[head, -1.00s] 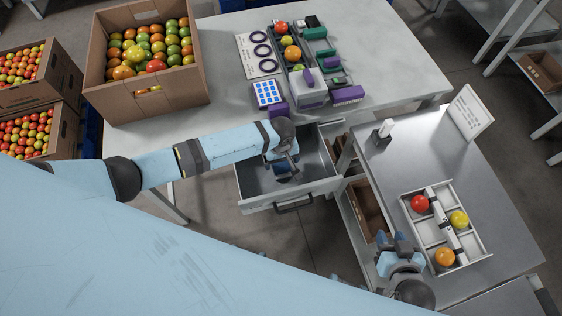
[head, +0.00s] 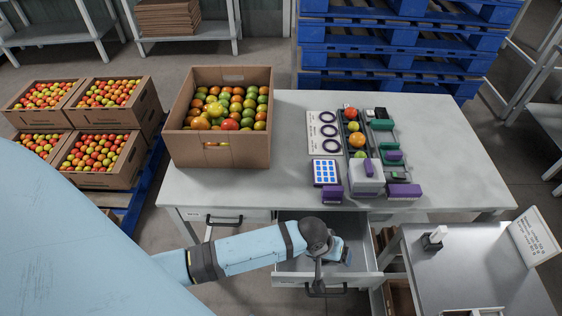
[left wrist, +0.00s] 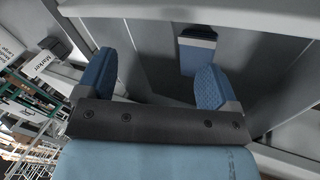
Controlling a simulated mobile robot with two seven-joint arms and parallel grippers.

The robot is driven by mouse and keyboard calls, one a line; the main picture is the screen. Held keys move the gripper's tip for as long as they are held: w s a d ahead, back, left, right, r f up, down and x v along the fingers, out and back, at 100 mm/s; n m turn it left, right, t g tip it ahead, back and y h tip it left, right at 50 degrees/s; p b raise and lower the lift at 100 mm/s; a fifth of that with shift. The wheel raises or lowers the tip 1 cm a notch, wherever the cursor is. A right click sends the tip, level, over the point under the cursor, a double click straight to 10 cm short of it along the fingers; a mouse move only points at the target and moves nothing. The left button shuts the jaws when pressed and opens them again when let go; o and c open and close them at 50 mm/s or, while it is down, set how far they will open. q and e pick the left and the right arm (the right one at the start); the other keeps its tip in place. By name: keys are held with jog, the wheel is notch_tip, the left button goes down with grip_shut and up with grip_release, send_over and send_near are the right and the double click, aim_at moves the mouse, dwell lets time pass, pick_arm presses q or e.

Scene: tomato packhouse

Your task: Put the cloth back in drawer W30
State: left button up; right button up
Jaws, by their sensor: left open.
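A grey drawer (head: 298,265) stands pulled out under the front of the light worktable; I cannot read a label on it. My left gripper (head: 338,255) is over the drawer's opening. In the left wrist view the left gripper (left wrist: 152,78) is open, with nothing between its two blue fingers. Beyond the fingers, a small blue piece with a pale band (left wrist: 197,52) shows against the grey drawer interior (left wrist: 150,45); it may be the cloth, but I cannot tell for sure. My right gripper is out of view.
On the worktable (head: 440,150) are a tomato carton (head: 220,150), a ring card (head: 323,133), a blue-dotted card (head: 325,172) and a sorting device (head: 366,178). A shut drawer (head: 222,217) is left of the open one. A steel side table (head: 470,270) stands at the right.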

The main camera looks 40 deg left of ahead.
pick_arm(q)
jog(key=s+t, duration=0.1)
jog(key=s+a+m+t, duration=0.1)
jog(key=s, duration=0.1)
jog(key=s+m+t+h, duration=0.1)
jog(key=shift+s+a+r, duration=0.15)
jog(key=shift+s+r, duration=0.1)
jog(key=shift+s, duration=0.15)
jog(key=s+a+r+m+t, duration=0.1)
jog(key=s+a, duration=0.1)
jog(key=s+a+r+m+t+y, duration=0.1)
jog(key=s+a+t, duration=0.1)
jog(key=a, duration=0.1)
jog(key=s+a+r+m+t, duration=0.1)
jog(key=s+a+m, duration=0.1)
jog(key=s+a, duration=0.1)
jog(key=shift+r+t, duration=0.25)
jog(key=shift+t, duration=0.15)
jog(key=shift+w, duration=0.1)
